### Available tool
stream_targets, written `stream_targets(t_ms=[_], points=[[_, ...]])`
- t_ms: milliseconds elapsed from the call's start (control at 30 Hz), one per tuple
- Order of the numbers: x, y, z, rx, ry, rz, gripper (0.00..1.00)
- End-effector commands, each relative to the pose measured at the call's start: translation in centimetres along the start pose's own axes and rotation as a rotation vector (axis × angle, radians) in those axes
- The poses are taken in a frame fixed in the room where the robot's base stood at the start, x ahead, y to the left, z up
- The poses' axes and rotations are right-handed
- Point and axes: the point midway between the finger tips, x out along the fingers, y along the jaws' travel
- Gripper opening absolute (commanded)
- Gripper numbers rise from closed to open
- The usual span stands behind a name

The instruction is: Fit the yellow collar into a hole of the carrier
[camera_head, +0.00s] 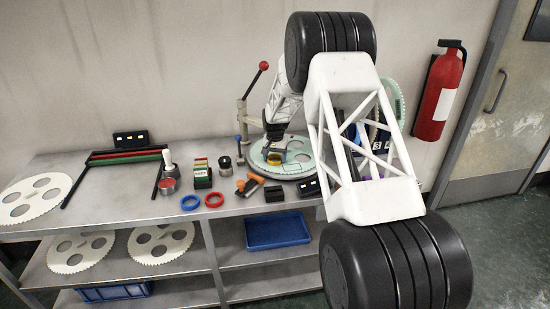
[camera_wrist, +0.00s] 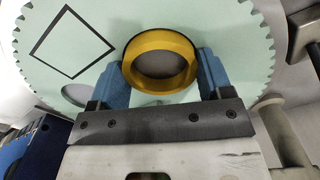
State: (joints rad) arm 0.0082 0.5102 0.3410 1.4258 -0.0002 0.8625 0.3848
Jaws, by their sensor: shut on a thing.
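The yellow collar (camera_wrist: 138,70) is a thick ring between the two blue fingers of my gripper (camera_wrist: 161,62), which is shut on it. The collar also shows in the head view (camera_head: 276,158), partly hidden by my gripper (camera_head: 277,146). The carrier (camera_wrist: 45,85) is a pale green toothed disc; in the head view it lies flat on a round base (camera_head: 259,161). The collar is over one of its holes, with a dark edge along the collar's top side in the wrist view. I cannot tell whether it sits in the hole or above it.
A post with a red-knobbed lever (camera_head: 263,66) stands behind the carrier. Blue (camera_head: 190,202) and red (camera_head: 214,199) rings, an orange-handled tool (camera_head: 250,183) and small blocks lie on the bench to the left. White toothed discs (camera_head: 33,198) lie further left. A fire extinguisher (camera_head: 439,95) hangs at right.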

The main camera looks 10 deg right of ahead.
Motion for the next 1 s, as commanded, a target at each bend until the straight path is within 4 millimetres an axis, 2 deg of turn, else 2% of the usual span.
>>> stream_targets(t_ms=[533,567,667,1000], points=[[2.2,0.2,0.4,0.0,-0.013,0.005,0.5],[2.3,0.2,0.4,0.0,-0.013,0.005,0.76],[2.4,0.2,0.5,-0.001,-0.014,0.006,0.91],[1.6,0.3,0.6,0.0,-0.017,0.007,0.93]])
